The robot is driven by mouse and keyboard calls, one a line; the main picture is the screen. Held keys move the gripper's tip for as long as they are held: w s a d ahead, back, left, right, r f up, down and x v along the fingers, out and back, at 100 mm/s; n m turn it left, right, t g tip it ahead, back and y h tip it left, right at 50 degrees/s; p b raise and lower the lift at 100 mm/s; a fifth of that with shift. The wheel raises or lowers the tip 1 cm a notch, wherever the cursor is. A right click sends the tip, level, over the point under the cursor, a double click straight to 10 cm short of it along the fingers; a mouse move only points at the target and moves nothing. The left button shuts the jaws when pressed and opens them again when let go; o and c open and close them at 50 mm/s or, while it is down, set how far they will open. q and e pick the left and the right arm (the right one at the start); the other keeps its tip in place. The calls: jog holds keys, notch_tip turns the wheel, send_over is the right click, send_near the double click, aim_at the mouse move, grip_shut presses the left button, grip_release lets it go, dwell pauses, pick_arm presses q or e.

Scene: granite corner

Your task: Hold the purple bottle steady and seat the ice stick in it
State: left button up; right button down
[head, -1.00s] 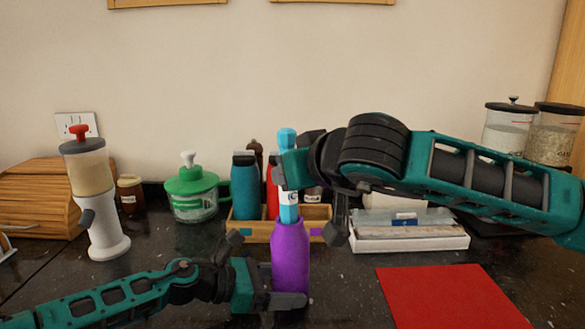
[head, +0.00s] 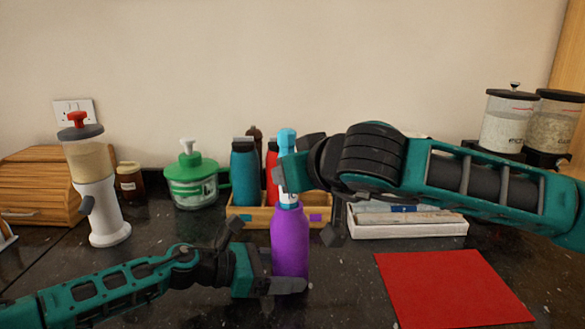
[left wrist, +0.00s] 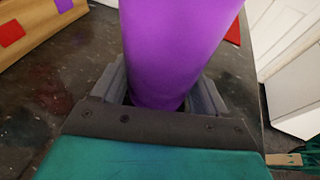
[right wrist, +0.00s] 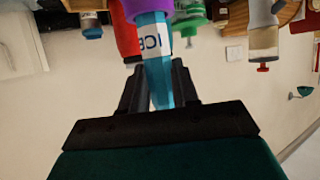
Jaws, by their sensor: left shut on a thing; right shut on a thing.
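The purple bottle (head: 290,243) stands upright on the dark counter, and it fills the middle of the left wrist view (left wrist: 172,50). My left gripper (head: 280,285) is shut around its lower body. The ice stick (head: 287,142) is light blue with a white label, upright above the bottle, its lower end at the bottle's mouth. My right gripper (head: 285,178) is shut on the stick. In the right wrist view the stick (right wrist: 157,75) shows its ICE label and meets the purple bottle's mouth (right wrist: 148,8). How deep its end sits inside is hidden.
Behind the bottle stands a wooden caddy (head: 250,212) with a teal bottle (head: 244,175) and a red bottle (head: 271,175). A red mat (head: 450,288) lies to the right. A white tray (head: 408,229) stands behind it. A green-lidded chopper (head: 192,178) stands left.

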aim_at(293, 200)
jog(key=shift+s+f, duration=0.1)
jog(key=shift+f, duration=2)
pick_arm(q)
jog(key=shift+r, duration=0.1)
pick_arm(e)
jog(key=c, duration=0.8)
grip_release()
jog(key=shift+d+f, duration=0.1)
jog(key=shift+f, duration=0.2)
jog(key=shift+s, duration=0.1)
jog(key=v, duration=1.2)
jog(key=shift+r, duration=0.4)
pick_arm(q)
jog(key=o, duration=0.8)
